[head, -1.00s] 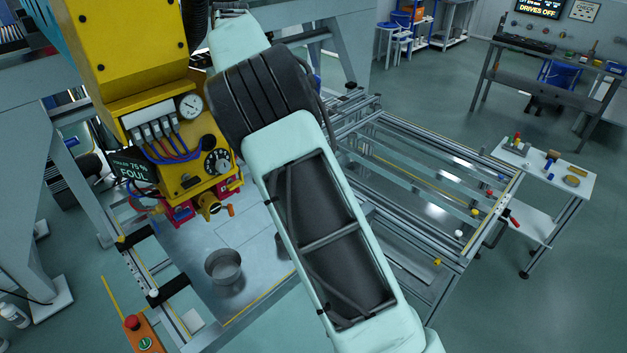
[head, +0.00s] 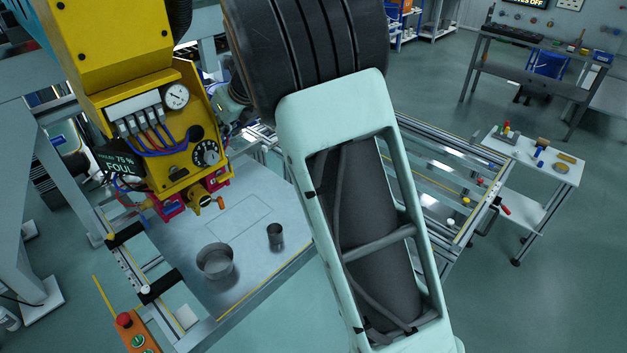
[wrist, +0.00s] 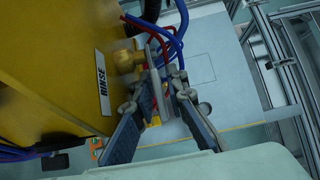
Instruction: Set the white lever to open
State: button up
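In the wrist view a pale grey-white lever-like bar (wrist: 155,82) stands beside a brass valve body (wrist: 125,62) on the side of the yellow machine. A plate reading RINSE (wrist: 103,80) is fixed next to it. My gripper (wrist: 166,92) has its two fingers apart, one on each side of the bar's lower part. I cannot tell whether either finger touches it. In the head view the white lever cannot be made out, and my fingers are hidden behind the machine and my arm.
The yellow machine (head: 130,62) carries a gauge, a dial and blue and red hoses close to my gripper. Below are a metal bench top (head: 245,250), a wide pan (head: 215,262) and a small cup (head: 275,236). A black sign (head: 120,162) reads FOUL.

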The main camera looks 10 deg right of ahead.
jog(key=f+t+y+b, duration=0.1)
jog(key=b, duration=0.2)
jog(key=shift+w, duration=0.1)
jog(key=t+b, duration=0.1)
jog(key=b, duration=0.2)
jog(key=shift+w+a+f+y, duration=0.1)
jog(key=shift+w+f+y, duration=0.05)
jog(key=shift+y, duration=0.15)
jog(key=shift+t+b, duration=0.3)
jog(key=shift+b, duration=0.75)
jog(key=t+b, duration=0.1)
jog(key=b, duration=0.5)
jog(key=t+y+b, duration=0.1)
jog(key=b, duration=0.4)
jog(key=w+t+y+b, duration=0.1)
jog(key=b, duration=0.5)
jog(key=shift+a+f+b, duration=0.3)
jog(key=shift+a+b, duration=0.05)
jog(key=shift+a, duration=0.05)
jog(key=t+y+b, duration=0.1)
jog(key=b, duration=0.5)
jog(key=t+y+b, duration=0.1)
jog(key=b, duration=0.6)
jog(key=shift+w+a+t, duration=0.3)
jog(key=shift+w, duration=0.05)
